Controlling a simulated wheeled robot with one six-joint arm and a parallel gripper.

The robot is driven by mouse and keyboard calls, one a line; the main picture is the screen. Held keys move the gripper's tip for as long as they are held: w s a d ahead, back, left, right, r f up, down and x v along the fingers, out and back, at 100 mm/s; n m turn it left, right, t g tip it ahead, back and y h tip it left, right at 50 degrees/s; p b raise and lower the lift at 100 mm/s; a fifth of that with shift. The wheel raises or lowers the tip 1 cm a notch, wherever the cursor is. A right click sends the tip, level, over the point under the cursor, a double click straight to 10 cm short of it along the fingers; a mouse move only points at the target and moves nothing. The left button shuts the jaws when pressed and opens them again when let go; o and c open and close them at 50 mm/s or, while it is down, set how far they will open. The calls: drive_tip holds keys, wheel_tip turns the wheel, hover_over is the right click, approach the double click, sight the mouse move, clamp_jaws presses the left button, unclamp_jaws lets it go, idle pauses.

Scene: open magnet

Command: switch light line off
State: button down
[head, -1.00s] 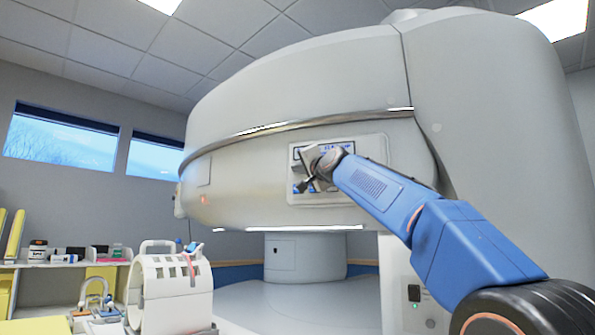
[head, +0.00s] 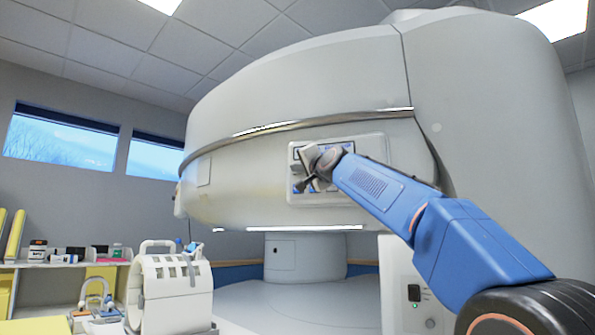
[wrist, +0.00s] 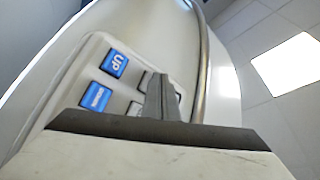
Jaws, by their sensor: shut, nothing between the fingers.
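The control panel (head: 322,199) is a pale plate on the curved side of the large white magnet (head: 300,85). It also shows in the wrist view (wrist: 82,72), with a blue button marked UP (wrist: 114,63) and another blue button (wrist: 96,97) whose lettering I cannot read. My gripper (head: 303,186) is shut and empty in front of the panel's left half. In the wrist view the closed fingers (wrist: 163,98) cover part of the panel and grey buttons beside them. I cannot tell whether the fingertips touch a button. No red glow shows on the magnet's left side.
A white cage-like coil (head: 172,282) stands at the lower left. A shelf (head: 65,264) with small boxes and bottles is behind it. A metal rail (head: 300,123) runs above the panel. A white cabinet (head: 398,270) with a green light stands below my arm.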

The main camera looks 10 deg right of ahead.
drive_tip(key=shift+s+a, duration=0.1)
drive_tip(key=shift+s, duration=0.15)
drive_tip(key=shift+s+a, duration=0.1)
drive_tip(key=shift+s+a, duration=0.4)
drive_tip(key=shift+s, duration=0.3)
drive_tip(key=shift+s+a, duration=0.35)
drive_tip(key=shift+s, duration=0.35)
drive_tip(key=shift+s+a, duration=0.4)
drive_tip(key=shift+s, duration=0.3)
drive_tip(key=s+d+f+n+g+h, duration=0.1)
drive_tip(key=s+d+f+n+g, duration=0.2)
drive_tip(key=s+f, duration=1.2)
drive_tip(key=s+d+f+n+g+h, duration=0.2)
drive_tip(key=s+d+f+g, duration=0.4)
drive_tip(key=s+f, duration=1)
drive_tip(key=s+d+f+n+g+h, duration=0.2)
drive_tip(key=s+f, duration=1.3)
drive_tip(key=f, duration=2.6)
drive_tip(key=d+n+g, duration=0.1)
drive_tip(key=d+g, duration=0.2)
drive_tip(key=g, duration=0.1)
drive_tip(key=shift+s+d+f+n, duration=0.15)
drive_tip(key=shift+s+f+n, duration=0.15)
drive_tip(key=shift+f, duration=0.1)
